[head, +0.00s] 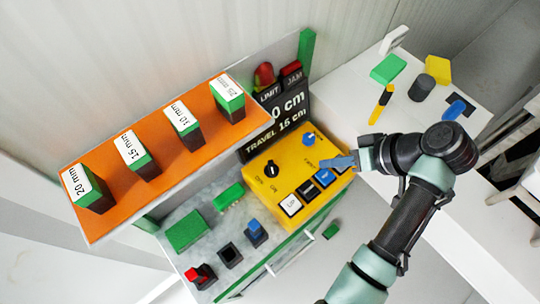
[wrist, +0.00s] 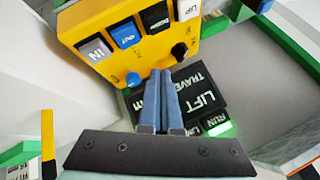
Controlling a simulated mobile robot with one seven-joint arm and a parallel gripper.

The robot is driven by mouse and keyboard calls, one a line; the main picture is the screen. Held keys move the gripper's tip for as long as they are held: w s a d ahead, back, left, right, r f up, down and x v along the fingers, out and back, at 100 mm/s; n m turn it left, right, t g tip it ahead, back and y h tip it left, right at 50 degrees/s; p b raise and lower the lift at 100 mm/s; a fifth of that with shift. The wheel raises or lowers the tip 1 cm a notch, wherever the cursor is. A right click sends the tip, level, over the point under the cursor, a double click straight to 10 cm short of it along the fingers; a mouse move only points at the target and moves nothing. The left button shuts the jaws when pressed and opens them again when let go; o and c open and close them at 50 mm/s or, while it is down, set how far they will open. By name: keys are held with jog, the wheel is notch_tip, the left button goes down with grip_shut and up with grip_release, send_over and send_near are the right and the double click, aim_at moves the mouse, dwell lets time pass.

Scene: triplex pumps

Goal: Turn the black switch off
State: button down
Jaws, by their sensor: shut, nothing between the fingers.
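The black switch (head: 271,169) is a round knob on the top face of the yellow control box (head: 255,195). In the wrist view the black switch (wrist: 180,50) is at the box's right part. Small lettering lies beside it, and which way its pointer faces is too small to tell. My gripper (head: 326,162) is shut and empty over the right part of the box, apart from the black switch. In the wrist view its closed blue fingers (wrist: 161,73) point up the picture, between the black switch and a blue knob (wrist: 133,79).
The box also carries a blue knob (head: 308,138) and a row of white, black and blue buttons (head: 307,190). A black display (head: 285,110) stands behind it. An orange shelf (head: 150,105) with labelled blocks is at left. Loose blocks lie on the white table (head: 350,85).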

aim_at(278, 171)
jog(key=shift+a+f, duration=0.1)
jog(key=shift+f, duration=0.25)
jog(key=p+x, duration=0.1)
jog(key=x, duration=0.7)
jog(key=shift+a+f+p, duration=0.1)
jog(key=shift+f+p, duration=0.1)
jog(key=shift+p, duration=0.2)
jog(key=a+p, duration=0.2)
jog(key=a, duration=0.1)
jog(key=shift+s+a, duration=0.1)
jog(key=shift+s, duration=0.25)
jog(key=shift+s+a+f, duration=0.1)
jog(key=shift+a+f, duration=0.05)
jog(key=shift+a, duration=0.25)
